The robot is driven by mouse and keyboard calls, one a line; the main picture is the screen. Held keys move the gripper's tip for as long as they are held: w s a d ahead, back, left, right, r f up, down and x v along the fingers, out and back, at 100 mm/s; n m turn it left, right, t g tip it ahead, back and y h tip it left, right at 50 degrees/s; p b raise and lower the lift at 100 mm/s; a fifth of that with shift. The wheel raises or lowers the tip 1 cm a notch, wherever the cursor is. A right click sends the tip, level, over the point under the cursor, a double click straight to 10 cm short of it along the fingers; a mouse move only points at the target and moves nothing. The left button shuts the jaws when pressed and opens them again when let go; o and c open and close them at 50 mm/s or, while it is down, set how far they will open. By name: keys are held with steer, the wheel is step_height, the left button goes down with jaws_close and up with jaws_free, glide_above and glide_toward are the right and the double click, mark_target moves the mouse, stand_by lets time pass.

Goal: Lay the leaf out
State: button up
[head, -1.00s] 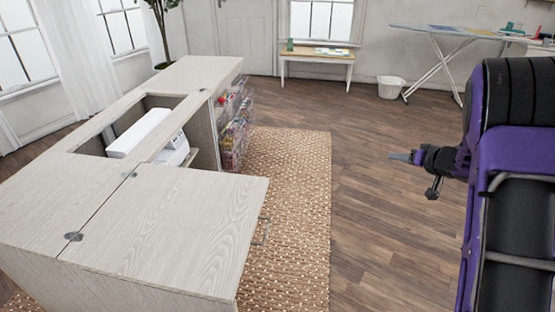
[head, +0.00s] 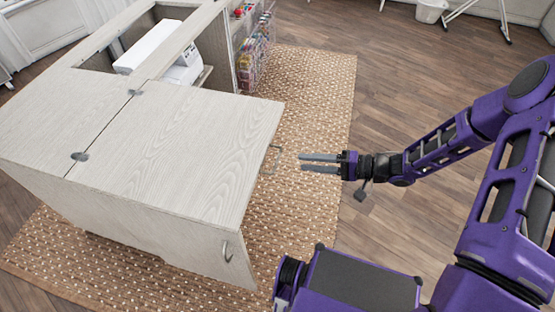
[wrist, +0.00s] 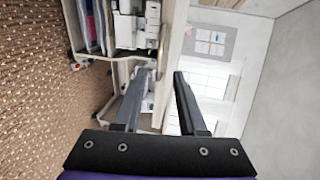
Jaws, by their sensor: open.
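The pale wood leaf (head: 190,130) of the sewing cabinet lies flat at the near end of the top. A seam with two dark hinges (head: 79,156) runs along its left side. A thin metal handle (head: 272,155) sticks out from its right edge. My gripper (head: 301,162) is open and empty, just right of the handle, its fingers pointing left toward it. A gap shows between fingertips and handle.
A white sewing machine (head: 160,50) sits in the cabinet's opening. A rack of coloured supplies (head: 254,45) hangs on the far side. A second handle (head: 227,250) is on the near front panel. A woven rug (head: 315,90) lies below; the wood floor to the right is open.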

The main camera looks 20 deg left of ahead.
mark_target(278, 159)
steer(key=x, duration=0.9)
steer(key=shift+a+f+b, duration=0.1)
steer(key=shift+b, duration=0.3)
jaws_close()
stand_by(0.8)
